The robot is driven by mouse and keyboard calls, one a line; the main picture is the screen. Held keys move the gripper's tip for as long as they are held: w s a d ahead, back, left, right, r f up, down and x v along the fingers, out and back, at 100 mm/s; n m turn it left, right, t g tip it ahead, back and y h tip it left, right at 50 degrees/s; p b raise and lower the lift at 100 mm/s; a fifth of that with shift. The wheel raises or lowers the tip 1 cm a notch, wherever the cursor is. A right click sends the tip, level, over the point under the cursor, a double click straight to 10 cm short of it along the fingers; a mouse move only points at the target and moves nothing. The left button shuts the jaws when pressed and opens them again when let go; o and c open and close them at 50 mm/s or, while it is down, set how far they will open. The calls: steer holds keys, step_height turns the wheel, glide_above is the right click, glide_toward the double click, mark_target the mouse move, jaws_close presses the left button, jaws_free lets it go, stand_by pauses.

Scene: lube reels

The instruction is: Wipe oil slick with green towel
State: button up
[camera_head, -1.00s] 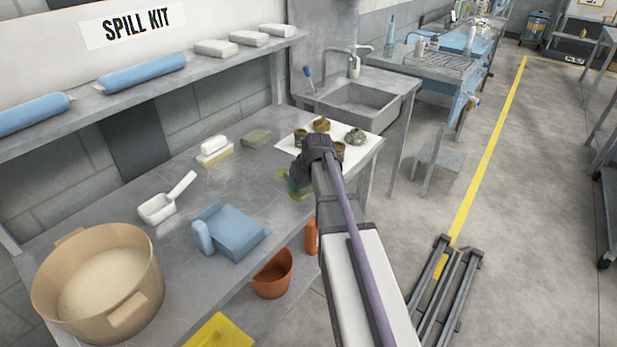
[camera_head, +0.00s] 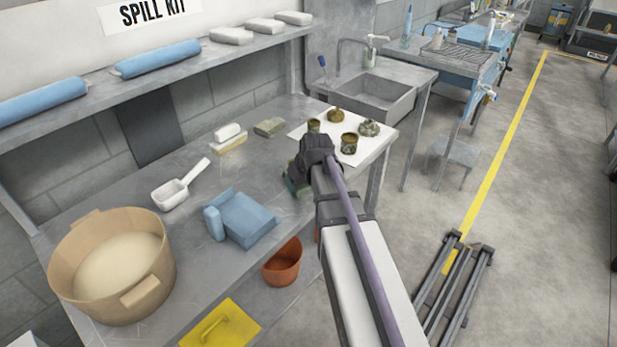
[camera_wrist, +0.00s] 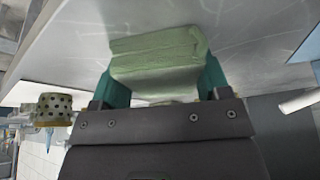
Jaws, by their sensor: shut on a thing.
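The green towel (camera_wrist: 155,50) is a folded pale green pad in the wrist view. My gripper (camera_wrist: 158,82) is shut on it, with a teal finger on each side. The towel is at the grey bench top and looks to be against it. In the head view my gripper (camera_head: 298,182) is low over the bench's front right part. Only a dark green bit of what it holds shows there, beside the wrist. I cannot make out the oil slick now; my arm and the towel hide the bench there.
A white mat (camera_head: 372,151) with several small metal parts lies just behind my gripper. An orange pot (camera_head: 282,265) sits below.

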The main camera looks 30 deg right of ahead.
steer(key=shift+r, duration=0.1)
step_height(320, 180, up, 6)
steer(key=p, duration=0.6)
step_height(320, 180, up, 3)
steer(key=p, duration=0.3)
stand_by(0.4)
